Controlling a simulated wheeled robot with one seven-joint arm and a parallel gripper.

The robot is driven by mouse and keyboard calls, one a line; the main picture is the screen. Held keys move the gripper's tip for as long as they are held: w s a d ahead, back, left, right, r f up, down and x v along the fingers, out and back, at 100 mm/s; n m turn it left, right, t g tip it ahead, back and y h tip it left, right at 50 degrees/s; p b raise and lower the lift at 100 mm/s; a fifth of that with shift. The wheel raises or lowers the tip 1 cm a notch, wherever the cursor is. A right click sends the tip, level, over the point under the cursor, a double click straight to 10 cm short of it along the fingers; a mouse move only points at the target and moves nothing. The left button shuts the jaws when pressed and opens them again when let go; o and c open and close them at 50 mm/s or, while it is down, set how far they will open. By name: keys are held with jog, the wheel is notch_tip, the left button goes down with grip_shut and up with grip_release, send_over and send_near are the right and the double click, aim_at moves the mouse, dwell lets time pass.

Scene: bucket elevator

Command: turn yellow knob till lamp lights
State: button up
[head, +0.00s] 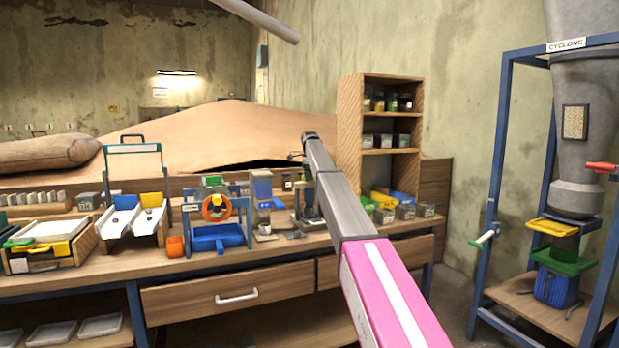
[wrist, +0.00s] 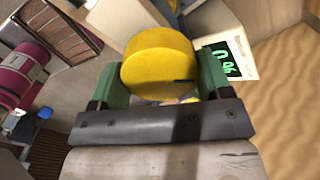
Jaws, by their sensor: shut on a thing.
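In the wrist view, the yellow knob (wrist: 160,62) is a thick round disc with a short dark mark near its lower right edge. My gripper (wrist: 163,75) has its green fingers on either side of the knob, shut on it. A small panel with green lit digits (wrist: 227,60) is just right of the right finger; the digits look tilted and I cannot read them surely. In the head view, my arm reaches over the bench and hides the knob and fingers. I cannot pick out the lamp in either view.
The workbench (head: 235,297) carries an orange-wheeled blue device (head: 216,238), a twin chute with blue and yellow parts (head: 135,215), and a wooden shelf (head: 347,135) behind my arm. A blue frame with the cyclone (head: 580,110) stands at the right. Floor between them looks clear.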

jog(key=shift+m, duration=1.6)
jog(key=o, duration=0.9)
jog(key=shift+r, duration=0.1)
notch_tip(320, 180, up, 11)
jog(key=shift+f, duration=0.15)
